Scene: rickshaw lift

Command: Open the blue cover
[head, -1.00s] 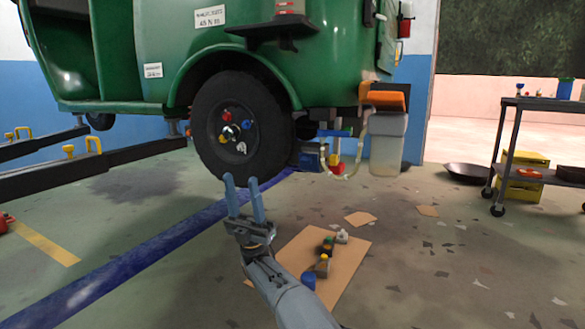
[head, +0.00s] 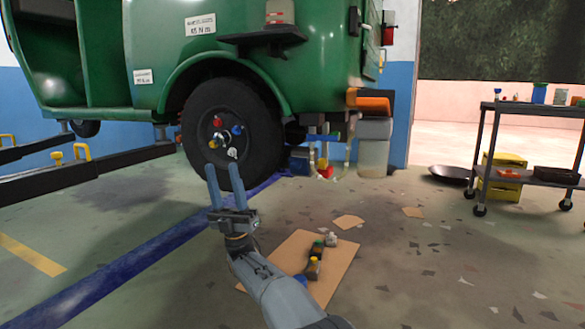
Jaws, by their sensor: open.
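A blue cap (head: 237,130) sits on the hub of the black wheel (head: 200,105) of the green rickshaw (head: 240,70), among red, yellow and white caps. A larger blue part (head: 300,160) sits low beside the wheel, under the rickshaw. I cannot tell which of these the task calls the cover. My gripper (head: 222,168) is open and empty, with its two blue-grey fingers pointing up. In the picture its tips overlap the lower part of the wheel, below the caps. I cannot tell how far in front of the wheel they are.
Dark lift arms (head: 90,175) with yellow fittings reach in from the left. A brown board (head: 330,270) with small coloured items lies on the floor by my arm. A black cart (head: 525,170) stands at right. The floor between is mostly clear.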

